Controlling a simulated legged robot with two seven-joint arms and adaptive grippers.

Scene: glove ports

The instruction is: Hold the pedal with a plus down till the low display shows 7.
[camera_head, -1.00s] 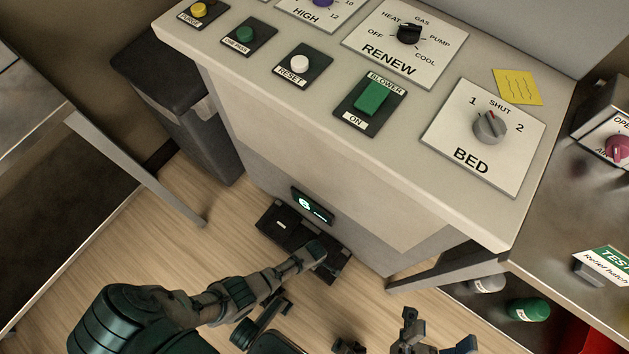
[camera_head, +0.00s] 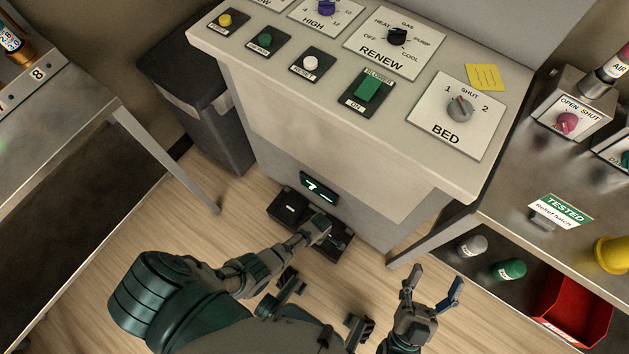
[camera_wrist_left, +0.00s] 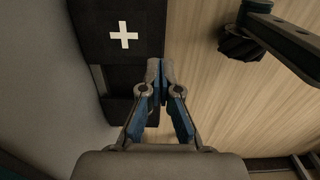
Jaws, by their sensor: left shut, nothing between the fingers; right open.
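The plus pedal (camera_wrist_left: 110,42) is a black pad with a white plus in the left wrist view. In the head view it is the right pad (camera_head: 340,244) of a black floor unit, partly hidden by my left gripper (camera_head: 322,226). That gripper is shut and empty, reaching down over the pad; its closed tips (camera_wrist_left: 155,68) show beside the pad's lower right edge. I cannot tell whether they press it. The low display (camera_head: 319,186), on the cabinet front above the pedals, appears to show a bright 7. My right gripper (camera_head: 433,286) is open and empty, right of the pedals.
The left pedal (camera_head: 289,207) lies beside the plus one. The cabinet (camera_head: 330,130) with its sloping control panel rises behind them. A bench leg (camera_head: 430,238) and a shelf with bottles and a red bin (camera_head: 570,310) stand right. Wooden floor (camera_head: 230,205) is clear left.

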